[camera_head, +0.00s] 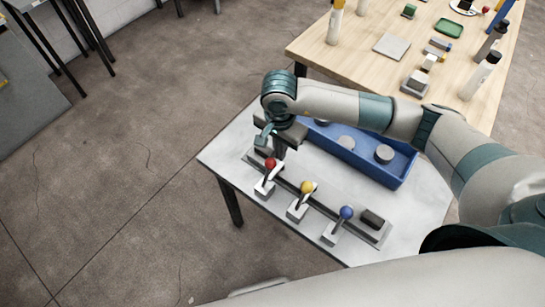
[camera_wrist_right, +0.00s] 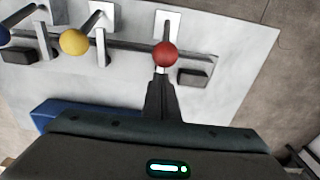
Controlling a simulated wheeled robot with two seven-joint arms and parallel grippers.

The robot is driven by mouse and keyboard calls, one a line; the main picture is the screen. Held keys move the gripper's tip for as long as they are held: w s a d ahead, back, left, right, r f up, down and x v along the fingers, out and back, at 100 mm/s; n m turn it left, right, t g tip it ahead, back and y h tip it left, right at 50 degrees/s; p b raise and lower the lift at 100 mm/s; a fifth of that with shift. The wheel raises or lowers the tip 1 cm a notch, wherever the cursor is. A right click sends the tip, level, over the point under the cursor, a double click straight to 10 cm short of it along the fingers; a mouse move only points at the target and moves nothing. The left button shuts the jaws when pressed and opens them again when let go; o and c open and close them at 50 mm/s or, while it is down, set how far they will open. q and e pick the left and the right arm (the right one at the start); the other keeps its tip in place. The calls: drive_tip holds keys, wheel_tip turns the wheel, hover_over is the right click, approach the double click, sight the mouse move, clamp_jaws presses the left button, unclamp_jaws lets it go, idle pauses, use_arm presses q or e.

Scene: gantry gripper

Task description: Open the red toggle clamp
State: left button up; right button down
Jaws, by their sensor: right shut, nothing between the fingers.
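The red toggle clamp has a red ball knob (camera_head: 270,163) on a lever above a light grey base, at the left end of a row of clamps on a dark bar. In the wrist view the red knob (camera_wrist_right: 165,54) is just past the fingertips. My right gripper (camera_head: 278,157) points down behind the red knob, its fingers shut with nothing between them. It also shows in the wrist view (camera_wrist_right: 161,76); I cannot tell whether the tips touch the knob or lever. My left gripper is not in view.
A yellow-knobbed clamp (camera_head: 307,187) and a blue-knobbed clamp (camera_head: 346,212) stand to the right on the same bar. A blue tray (camera_head: 403,173) with grey round pieces lies behind the bar. A wooden table (camera_head: 353,68) with assorted items is farther back.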

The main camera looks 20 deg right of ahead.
sight(267, 172)
drive_tip(key=shift+a, duration=0.15)
drive_tip(key=shift+s+a+f+b, duration=0.15)
drive_tip(key=shift+s+a+b, duration=0.2)
drive_tip(key=shift+s+a, duration=1)
drive_tip(key=shift+s+a+f+b, duration=0.1)
drive_tip(key=shift+s+a+b, duration=0.25)
drive_tip(key=shift+s+a, duration=0.95)
drive_tip(key=shift+w+d+r, duration=0.15)
drive_tip(key=shift+w+r, duration=0.2)
drive_tip(key=shift+r, duration=0.2)
drive_tip(key=shift+w+d+r, duration=0.1)
drive_tip(key=shift+w+r, duration=0.2)
drive_tip(key=shift+r, duration=0.2)
drive_tip(key=shift+r, duration=0.15)
wheel_tip(267, 172, up, 7)
drive_tip(key=p, duration=0.2)
drive_tip(key=shift+a+p, duration=0.2)
drive_tip(key=shift+p, duration=0.1)
drive_tip(key=shift+s+f, duration=0.15)
drive_tip(key=shift+f, duration=0.05)
